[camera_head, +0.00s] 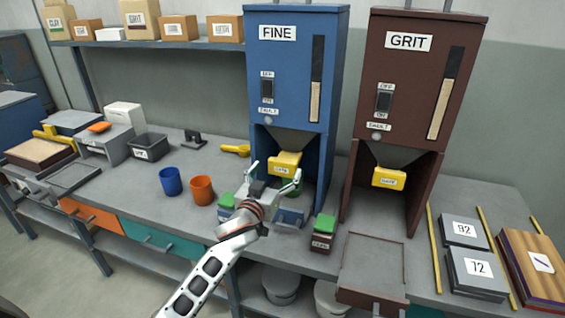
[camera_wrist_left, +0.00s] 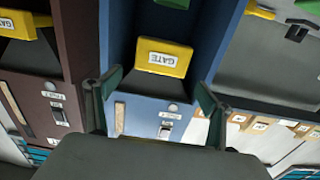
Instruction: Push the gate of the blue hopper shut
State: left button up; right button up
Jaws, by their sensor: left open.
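The blue hopper (camera_head: 290,80), labelled FINE, stands at the back middle of the bench. Its yellow gate (camera_head: 284,160) sits at the mouth of the dark funnel, above the hopper's open bay. In the left wrist view the yellow gate (camera_wrist_left: 162,57) shows its GATE label, between and beyond the fingers. My left gripper (camera_head: 275,175) is open and empty in front of the bay, just below the gate in the head view. Its spread fingers (camera_wrist_left: 150,92) show no visible contact with the gate. I cannot tell how far the gate is open. My right gripper is not in view.
A green-topped container (camera_head: 325,228) stands right of the gripper. The brown GRIT hopper (camera_head: 410,75) with its own yellow gate (camera_head: 388,178) stands to the right. Blue (camera_head: 170,182) and orange (camera_head: 201,190) cups stand left.

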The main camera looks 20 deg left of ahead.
aim_at(281, 163)
pick_arm(q)
jog(key=w, duration=0.6)
jog(key=shift+w+d, duration=0.1)
jog(key=shift+d, duration=0.05)
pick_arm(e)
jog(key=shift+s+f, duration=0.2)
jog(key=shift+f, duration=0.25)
pick_arm(q)
jog(key=c, duration=1.6)
jog(key=w+b, duration=0.2)
jog(key=w, duration=0.2)
jog(key=shift+f, duration=0.15)
jog(key=shift+c, duration=0.2)
jog(key=shift+w, duration=0.35)
jog(key=shift+r, duration=0.3)
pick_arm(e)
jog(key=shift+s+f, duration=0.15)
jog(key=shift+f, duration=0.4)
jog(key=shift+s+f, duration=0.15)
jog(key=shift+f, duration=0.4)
